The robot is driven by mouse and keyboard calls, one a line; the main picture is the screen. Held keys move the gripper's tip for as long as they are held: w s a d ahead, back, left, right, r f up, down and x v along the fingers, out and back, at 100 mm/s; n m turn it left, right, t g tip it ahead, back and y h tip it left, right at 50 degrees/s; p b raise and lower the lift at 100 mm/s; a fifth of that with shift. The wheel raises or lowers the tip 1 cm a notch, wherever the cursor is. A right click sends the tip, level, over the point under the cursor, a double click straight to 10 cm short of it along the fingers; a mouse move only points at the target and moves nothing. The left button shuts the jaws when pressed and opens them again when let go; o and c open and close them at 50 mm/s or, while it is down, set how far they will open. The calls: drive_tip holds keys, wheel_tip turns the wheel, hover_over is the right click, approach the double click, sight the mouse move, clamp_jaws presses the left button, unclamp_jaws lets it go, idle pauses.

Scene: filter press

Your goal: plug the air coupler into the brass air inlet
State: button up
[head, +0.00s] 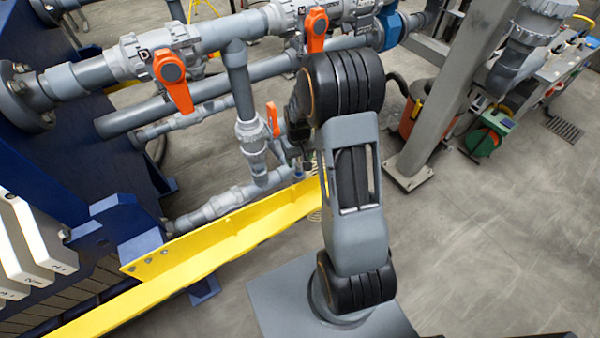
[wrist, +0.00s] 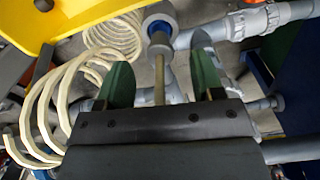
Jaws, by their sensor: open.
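In the wrist view my gripper (wrist: 160,68) is open, with its two green fingers well apart. A grey round fitting with a blue ring (wrist: 160,24), which looks like the air coupler, is just beyond the fingertips. A thin brass-coloured stem (wrist: 159,80) runs from it back between the fingers, apart from both. A cream coiled hose (wrist: 50,105) lies to the left; its joint to the fitting is not clear. I cannot make out the brass air inlet for certain. In the head view my arm hides most of the gripper area.
A yellow beam (head: 225,235) runs beside my arm; its yellow surface also shows in the wrist view (wrist: 75,18). Grey pipes (head: 235,35) with orange valve handles (head: 175,80) stand behind and to the left. A grey post (head: 430,115) stands right. Open floor (head: 500,240) lies at right.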

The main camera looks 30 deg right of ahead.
sight(299, 163)
drive_tip(key=shift+f+p, duration=0.7)
drive_tip(key=shift+f, duration=1.8)
drive_tip(key=c, duration=1)
drive_tip(key=shift+o, duration=0.2)
drive_tip(key=shift+r, duration=0.15)
